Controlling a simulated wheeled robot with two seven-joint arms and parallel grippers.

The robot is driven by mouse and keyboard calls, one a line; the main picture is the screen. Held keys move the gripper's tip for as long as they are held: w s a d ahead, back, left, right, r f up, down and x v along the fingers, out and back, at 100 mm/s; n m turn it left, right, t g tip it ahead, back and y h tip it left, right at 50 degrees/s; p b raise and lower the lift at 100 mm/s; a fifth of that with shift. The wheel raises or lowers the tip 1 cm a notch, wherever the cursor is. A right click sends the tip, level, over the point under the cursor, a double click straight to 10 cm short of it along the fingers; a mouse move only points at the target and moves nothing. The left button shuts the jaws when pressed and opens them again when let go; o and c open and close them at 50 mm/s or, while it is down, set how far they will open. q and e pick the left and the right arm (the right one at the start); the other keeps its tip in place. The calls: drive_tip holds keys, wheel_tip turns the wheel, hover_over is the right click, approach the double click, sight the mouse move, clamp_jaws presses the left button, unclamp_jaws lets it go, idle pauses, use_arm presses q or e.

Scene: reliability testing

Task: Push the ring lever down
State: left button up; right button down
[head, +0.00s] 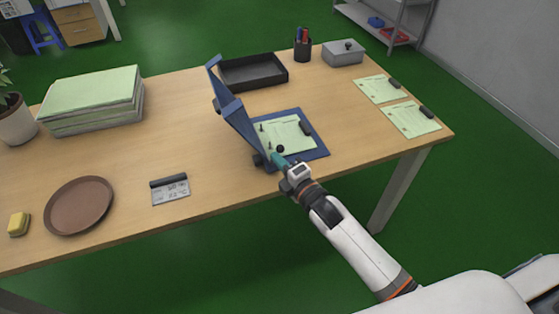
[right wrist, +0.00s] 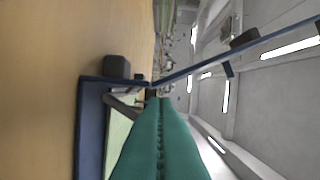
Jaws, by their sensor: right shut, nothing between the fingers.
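A blue ring binder (head: 318,152) lies open near the table's front edge, its cover (head: 239,115) standing up on the left. Pale green paper lies inside, with small dark upright parts near the spine. A dark round knob (head: 280,148), which looks like the ring lever's end, shows just beyond my right fingertips. My right gripper (head: 277,158) has teal fingers, shut and empty, over the binder's near edge. In the right wrist view the shut fingers (right wrist: 159,101) point along the binder by the cover's hinge; they partly hide the ring mechanism, and contact cannot be told. My left gripper is not in view.
A black tray (head: 284,80), pen cup (head: 303,50) and grey box (head: 343,54) stand behind. Sheets with dark clips (head: 411,119) lie right. Left are a paper stack (head: 92,98), brown plate (head: 79,205), sponge (head: 18,224) and small card-like item (head: 171,192).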

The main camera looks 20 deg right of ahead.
drive_tip(key=shift+d+f+m, duration=0.1)
drive_tip(key=shift+d+m, duration=0.25)
drive_tip(key=shift+m, duration=0.35)
drive_tip(key=shift+d+f+m+t+b, duration=0.15)
drive_tip(key=shift+d+m+t+b, duration=0.1)
drive_tip(key=shift+m, duration=0.3)
drive_tip(key=shift+d+f+m+t+b, duration=0.1)
drive_tip(key=shift+d+f+m+t, duration=0.1)
drive_tip(key=shift+m, duration=0.35)
drive_tip(key=m, duration=0.2)
drive_tip(key=d+m+b, duration=0.1)
drive_tip(key=m, duration=0.1)
drive_tip(key=shift+d+f+t, duration=0.1)
drive_tip(key=shift+f+t, duration=0.25)
drive_tip(key=shift+f, duration=0.05)
